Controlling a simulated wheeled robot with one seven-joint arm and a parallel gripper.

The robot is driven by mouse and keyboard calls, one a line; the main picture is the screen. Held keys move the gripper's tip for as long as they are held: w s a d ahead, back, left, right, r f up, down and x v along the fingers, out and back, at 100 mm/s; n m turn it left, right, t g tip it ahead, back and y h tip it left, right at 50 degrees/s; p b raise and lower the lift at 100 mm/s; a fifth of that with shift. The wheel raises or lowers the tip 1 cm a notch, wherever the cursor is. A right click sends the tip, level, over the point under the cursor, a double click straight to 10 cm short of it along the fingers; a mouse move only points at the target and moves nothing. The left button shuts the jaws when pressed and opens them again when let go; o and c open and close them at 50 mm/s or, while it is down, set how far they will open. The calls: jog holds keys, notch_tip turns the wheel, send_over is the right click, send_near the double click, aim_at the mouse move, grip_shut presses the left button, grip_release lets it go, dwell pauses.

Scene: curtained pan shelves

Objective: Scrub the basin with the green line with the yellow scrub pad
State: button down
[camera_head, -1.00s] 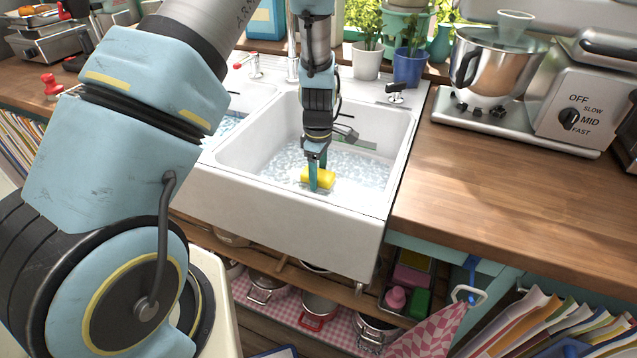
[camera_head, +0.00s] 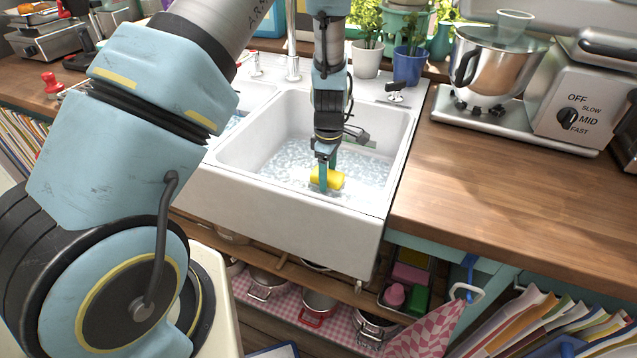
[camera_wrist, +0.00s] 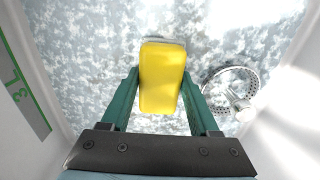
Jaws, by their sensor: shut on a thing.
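The yellow scrub pad (camera_head: 327,179) is held between the two teal fingers of my gripper (camera_head: 326,176), low inside the right-hand basin (camera_head: 262,128) of the white sink. In the wrist view the pad (camera_wrist: 161,75) sits between the fingertips of my gripper (camera_wrist: 160,88), over the speckled wet basin floor. The green line (camera_wrist: 18,75) with a green mark like "3L" runs along the basin wall at the left of the wrist view. I cannot tell whether the pad touches the floor.
A round metal drain strainer (camera_wrist: 232,88) lies on the basin floor. The left basin (camera_head: 250,96) is mostly hidden by my arm. A faucet (camera_head: 292,66) and a blue plant pot (camera_head: 409,66) stand behind. A mixer (camera_head: 492,70) stands on the wooden counter (camera_head: 520,190), whose front is clear.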

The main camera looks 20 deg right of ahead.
aim_at(302, 178)
jog(key=shift+w+a+b, duration=0.35)
jog(key=shift+w+a, duration=2.15)
jog(key=shift+a, duration=0.25)
jog(key=shift+s+d+p, duration=0.55)
jog(key=shift+s+d, duration=1.15)
jog(key=shift+d, duration=0.15)
jog(key=shift+s+d+p, duration=0.55)
jog(key=shift+s+d, duration=1.1)
jog(key=shift+d, duration=0.15)
jog(key=shift+w+a+f+b, duration=0.1)
jog(key=shift+w+a+b, duration=0.25)
jog(key=shift+w+a, duration=1.45)
jog(key=shift+w+a+b, duration=0.35)
jog(key=shift+w+a, duration=1.2)
jog(key=shift+a, duration=0.3)
jog(key=shift+s+d+r+p, duration=0.3)
jog(key=shift+s+d+p, duration=0.2)
jog(key=shift+s+d, duration=0.4)
jog(key=shift+s+d+r+p, duration=0.3)
jog(key=shift+s+d+p, duration=0.15)
jog(key=shift+s+d, duration=0.45)
